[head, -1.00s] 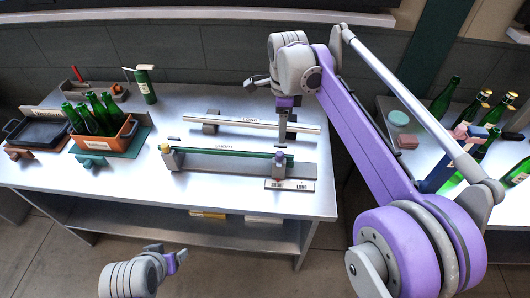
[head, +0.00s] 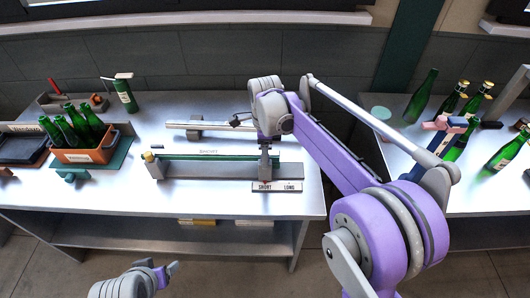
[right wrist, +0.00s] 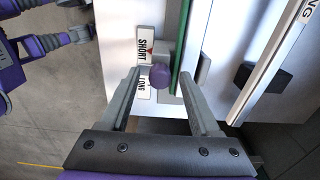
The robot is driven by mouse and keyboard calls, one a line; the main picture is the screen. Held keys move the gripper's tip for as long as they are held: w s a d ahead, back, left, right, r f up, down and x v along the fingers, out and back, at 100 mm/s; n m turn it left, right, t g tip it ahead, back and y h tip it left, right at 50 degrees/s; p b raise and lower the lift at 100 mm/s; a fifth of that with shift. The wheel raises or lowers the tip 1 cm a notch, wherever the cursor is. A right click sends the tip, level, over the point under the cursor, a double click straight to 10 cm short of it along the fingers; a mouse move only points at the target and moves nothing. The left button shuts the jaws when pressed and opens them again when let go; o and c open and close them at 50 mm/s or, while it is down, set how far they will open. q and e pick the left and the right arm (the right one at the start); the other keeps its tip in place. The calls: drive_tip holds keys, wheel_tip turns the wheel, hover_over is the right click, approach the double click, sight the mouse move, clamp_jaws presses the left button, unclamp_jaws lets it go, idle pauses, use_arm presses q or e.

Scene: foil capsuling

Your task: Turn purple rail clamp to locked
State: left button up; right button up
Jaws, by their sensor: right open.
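The purple rail clamp's round knob (right wrist: 160,76) shows in the right wrist view, at the side of the green-edged short rail (head: 215,157). In the head view my right gripper hides it. My right gripper (head: 265,150) is open. In the right wrist view its two fingers (right wrist: 160,82) stand on either side of the knob, with a visible gap on the left; I cannot tell whether the right finger touches. A SHORT/LONG plate (head: 277,187) lies beside the clamp. My left gripper (head: 167,274) is low in front of the table, empty, its fingers apart.
The long rail (head: 187,125) lies behind the short rail. A yellow-topped clamp (head: 149,160) stands at the short rail's left end. An orange crate (head: 90,153) of green bottles is at left. More bottles (head: 422,95) stand on the right table.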

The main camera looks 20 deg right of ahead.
clamp_jaws()
